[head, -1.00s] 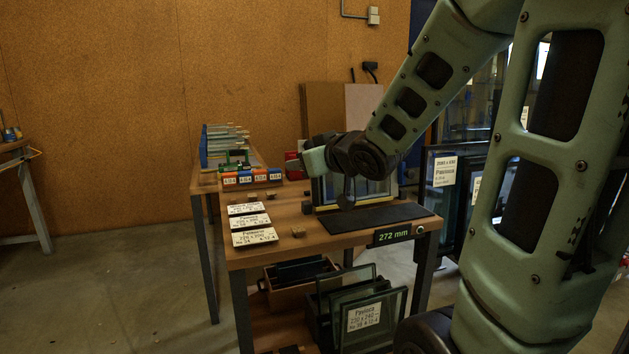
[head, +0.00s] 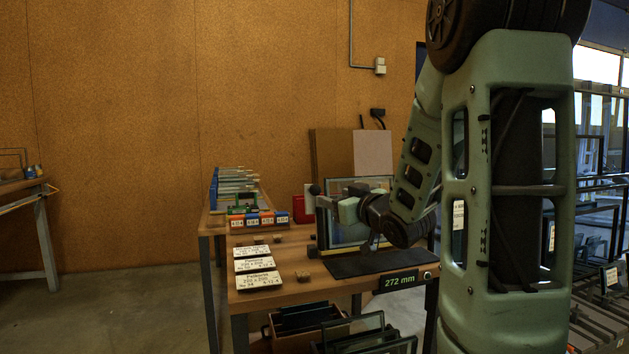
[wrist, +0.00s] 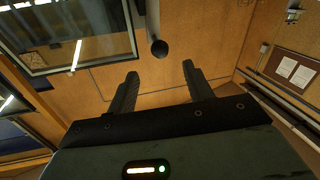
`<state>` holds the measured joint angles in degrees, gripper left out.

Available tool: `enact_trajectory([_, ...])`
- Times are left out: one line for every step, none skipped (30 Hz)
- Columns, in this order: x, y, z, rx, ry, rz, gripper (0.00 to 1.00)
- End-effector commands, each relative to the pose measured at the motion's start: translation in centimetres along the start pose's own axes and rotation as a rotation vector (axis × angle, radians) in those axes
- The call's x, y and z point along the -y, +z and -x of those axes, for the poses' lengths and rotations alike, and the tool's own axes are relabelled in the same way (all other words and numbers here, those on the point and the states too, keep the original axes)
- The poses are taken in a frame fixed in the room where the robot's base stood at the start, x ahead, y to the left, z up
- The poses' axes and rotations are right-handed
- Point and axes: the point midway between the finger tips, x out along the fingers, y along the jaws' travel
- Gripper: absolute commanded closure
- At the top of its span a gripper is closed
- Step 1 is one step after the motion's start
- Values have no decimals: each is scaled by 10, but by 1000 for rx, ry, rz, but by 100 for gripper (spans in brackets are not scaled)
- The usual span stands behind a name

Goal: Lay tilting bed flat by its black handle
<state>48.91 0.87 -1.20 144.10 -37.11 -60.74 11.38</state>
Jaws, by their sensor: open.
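The tilting bed (head: 338,238) stands raised, close to upright, at the far side of the bench, with a glass pane in it. Its black handle ends in a round knob (wrist: 159,47), seen in the wrist view just beyond my fingertips and roughly between them. A dark knob (head: 314,189) also shows at the bed's upper left in the head view. My gripper (wrist: 158,75) is open and empty, with its fingers apart from the knob. In the head view my wrist covers part of the bed.
A dark mat (head: 365,264) lies on the bench in front of the bed, by a 272 mm display (head: 398,282). White labels (head: 254,266) and small wooden blocks lie at left. Coloured boxes (head: 258,219) stand behind. Glass panes sit in crates below.

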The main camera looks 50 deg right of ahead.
Motion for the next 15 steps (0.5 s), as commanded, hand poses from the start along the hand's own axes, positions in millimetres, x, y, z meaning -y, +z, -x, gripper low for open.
enact_trajectory([-1,-7,-3,3,-2,-5,49])
enact_trajectory([-1,-7,-4,3,-4,-4,49])
enact_trajectory([-1,-7,-6,3,-6,-5,49])
enact_trajectory([-1,-7,-8,2,-7,-5,49])
enact_trajectory([-1,-7,-9,3,-7,-6,49])
enact_trajectory([-1,-8,-11,2,-8,-7,49])
enact_trajectory([-1,-7,-12,3,-9,-6,49])
enact_trajectory([-1,-8,-14,2,-9,-6,49])
enact_trajectory([-1,-7,-15,2,-9,-7,49])
enact_trajectory([-1,-7,-16,2,-8,-7,49])
enact_trajectory([-1,-7,-18,2,-8,-6,49])
enact_trajectory([-1,-7,-19,2,-8,-7,49])
enact_trajectory([0,-7,-20,2,-7,-6,49])
enact_trajectory([0,-7,-21,2,-6,-5,49])
enact_trajectory([-1,-7,-22,3,-4,-6,49])
